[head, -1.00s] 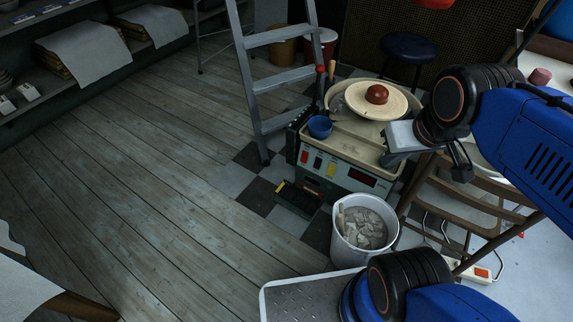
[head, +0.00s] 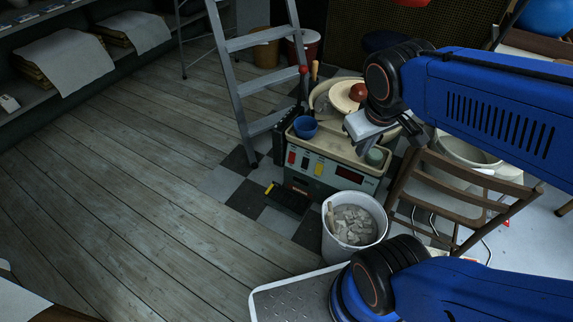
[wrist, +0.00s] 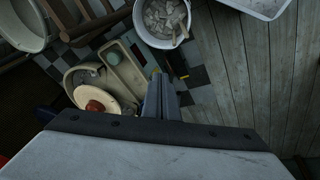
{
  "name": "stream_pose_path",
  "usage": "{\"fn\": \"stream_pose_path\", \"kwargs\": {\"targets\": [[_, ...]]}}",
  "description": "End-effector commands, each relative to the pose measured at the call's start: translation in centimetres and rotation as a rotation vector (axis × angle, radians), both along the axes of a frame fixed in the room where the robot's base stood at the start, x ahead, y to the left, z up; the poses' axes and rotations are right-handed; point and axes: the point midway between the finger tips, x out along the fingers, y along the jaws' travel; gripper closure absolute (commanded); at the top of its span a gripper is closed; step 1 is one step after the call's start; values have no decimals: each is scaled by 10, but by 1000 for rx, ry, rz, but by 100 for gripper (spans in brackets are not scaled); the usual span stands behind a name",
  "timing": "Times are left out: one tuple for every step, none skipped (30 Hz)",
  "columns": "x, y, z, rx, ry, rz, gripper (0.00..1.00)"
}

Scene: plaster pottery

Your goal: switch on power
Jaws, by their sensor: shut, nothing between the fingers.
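The pottery wheel (head: 330,150) stands beyond the white bucket, with a clay lump on its round wheel head (head: 345,96). Its front panel has a red switch (head: 292,157), a green part (head: 305,162), a yellow part (head: 319,167) and a dark red display (head: 349,173). I cannot tell which one is the power switch or its position. My gripper (head: 366,142) is shut and empty, in front of the wheel head's right side in the head view. In the wrist view its fingers (wrist: 161,98) point toward the wheel (wrist: 125,68); the panel face is not clear there.
A white bucket of scraps (head: 354,219) stands before the wheel, beside a black foot pedal (head: 287,199). A blue bowl (head: 305,127) sits on the wheel's left corner. A stepladder (head: 236,80) stands at left, a wooden chair (head: 455,195) at right. The plank floor at left is clear.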

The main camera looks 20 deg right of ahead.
Motion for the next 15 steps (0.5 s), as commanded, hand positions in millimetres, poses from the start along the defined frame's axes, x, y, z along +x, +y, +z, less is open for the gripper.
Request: {"fn": "stream_pose_path", "kwargs": {"targets": [[6, -1, -4, -23, 22, 21, 100], [9, -2, -6, -39, 34, 32, 100], [13, -4, -9, -61, 48, 49, 100], [16, -5, -11, -75, 59, 61, 100], [19, -6, -13, -92, 70, 75, 100], [24, -8, -16, -112, 84, 91, 100], [27, -9, -19, -128, 95, 104, 100], [31, -10, -21, -143, 106, 117, 100], [35, -11, -23, -164, 119, 135, 100], [39, -11, -26, -179, 130, 149, 100], [42, -12, -28, -195, 139, 162, 100], [47, -13, -30, -216, 153, 181, 100], [50, -14, -33, -231, 162, 195, 100], [54, -14, -35, -247, 173, 209, 100], [59, -15, -38, -267, 186, 229, 100]]}}
